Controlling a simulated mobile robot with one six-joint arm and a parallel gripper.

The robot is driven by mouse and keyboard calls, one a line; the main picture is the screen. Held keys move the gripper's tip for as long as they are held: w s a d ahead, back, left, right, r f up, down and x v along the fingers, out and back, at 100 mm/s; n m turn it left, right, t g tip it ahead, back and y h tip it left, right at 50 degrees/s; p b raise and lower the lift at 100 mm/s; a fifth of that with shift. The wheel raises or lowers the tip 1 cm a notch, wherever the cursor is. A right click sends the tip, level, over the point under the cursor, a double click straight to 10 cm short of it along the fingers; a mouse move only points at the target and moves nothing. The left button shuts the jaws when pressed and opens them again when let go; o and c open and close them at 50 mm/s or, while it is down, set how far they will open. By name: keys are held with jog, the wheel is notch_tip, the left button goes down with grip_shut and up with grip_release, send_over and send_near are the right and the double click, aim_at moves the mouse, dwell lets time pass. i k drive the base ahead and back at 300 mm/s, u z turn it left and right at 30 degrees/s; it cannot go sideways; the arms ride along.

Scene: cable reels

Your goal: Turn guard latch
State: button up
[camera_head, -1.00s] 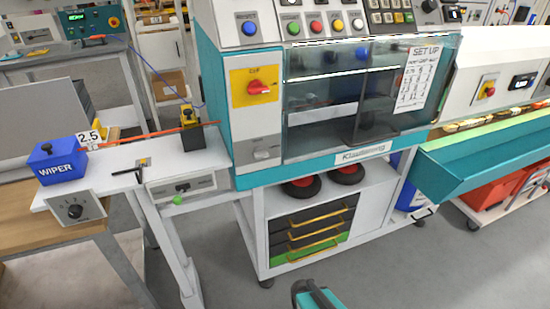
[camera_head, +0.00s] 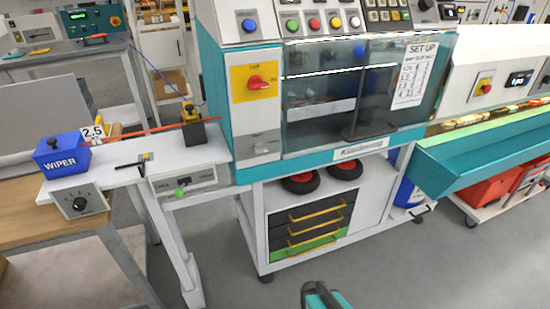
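The teal and white machine stands in the middle of the head view with a clear guard (camera_head: 325,110) across its front. The guard looks shut. A dark and teal piece at the bottom edge looks like part of my arm. My gripper's fingers do not show.
A drawer unit (camera_head: 310,226) stands under the machine. A teal trough (camera_head: 480,160) juts out at right. The front floor is clear.

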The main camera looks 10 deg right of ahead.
aim_at(259, 148)
jog(key=k, duration=1.35)
jog(key=u, duration=1.3)
jog(key=i, duration=1)
jog(key=z, duration=0.1)
